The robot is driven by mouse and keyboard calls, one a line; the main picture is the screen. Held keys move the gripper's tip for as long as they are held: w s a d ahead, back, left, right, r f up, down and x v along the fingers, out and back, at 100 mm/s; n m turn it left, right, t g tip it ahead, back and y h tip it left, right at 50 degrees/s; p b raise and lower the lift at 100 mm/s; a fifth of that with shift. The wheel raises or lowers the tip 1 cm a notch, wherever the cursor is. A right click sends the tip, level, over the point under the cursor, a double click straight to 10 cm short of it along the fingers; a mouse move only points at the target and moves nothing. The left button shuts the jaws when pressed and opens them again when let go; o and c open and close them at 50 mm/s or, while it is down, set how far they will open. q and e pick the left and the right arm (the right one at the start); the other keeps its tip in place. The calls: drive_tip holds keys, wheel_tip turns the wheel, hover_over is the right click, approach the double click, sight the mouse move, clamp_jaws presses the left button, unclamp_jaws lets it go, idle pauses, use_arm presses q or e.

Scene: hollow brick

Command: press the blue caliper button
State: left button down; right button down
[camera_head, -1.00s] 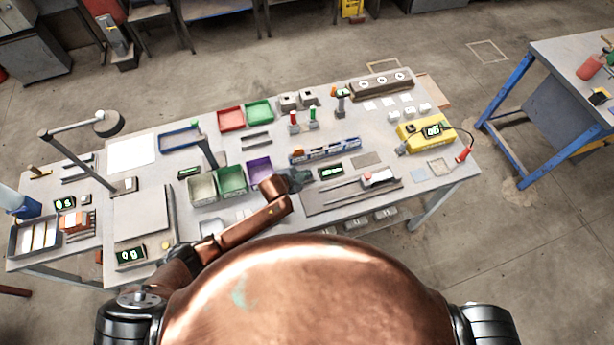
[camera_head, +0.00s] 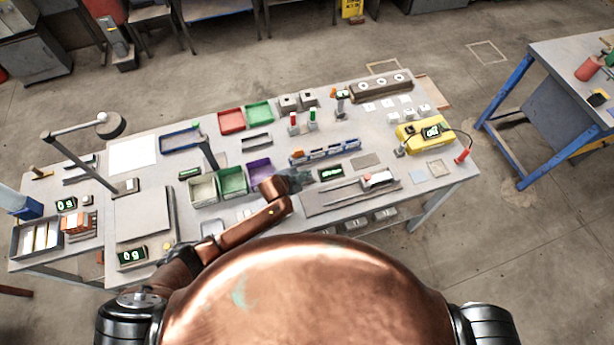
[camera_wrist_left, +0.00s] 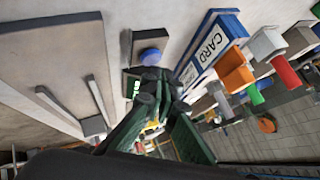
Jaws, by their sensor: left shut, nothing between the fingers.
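The blue button (camera_wrist_left: 151,56) is a round cap on a dark block, beside a small display with green digits (camera_wrist_left: 136,88), in the left wrist view. My left gripper (camera_wrist_left: 152,82) is shut and empty, its dark green fingers pointing toward the button. The fingertips overlap the display's edge and lie just below the button in the picture; I cannot tell whether they touch it. In the head view my left gripper (camera_head: 299,181) is over the bench just left of the display (camera_head: 331,173), and I cannot make out the button there. My right gripper is not in view.
A grey plate with a long rail (camera_head: 345,194) lies right of my gripper. A purple bin (camera_head: 259,169) and a green bin (camera_head: 232,181) stand to its left. A yellow device (camera_head: 424,132) is farther right.

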use_arm(q)
drive_tip(key=shift+r, duration=0.2)
wheel_tip(320, 180, up, 5)
drive_tip(key=p, duration=0.5)
drive_tip(key=shift+r, duration=0.1)
idle(0.4)
idle(0.5)
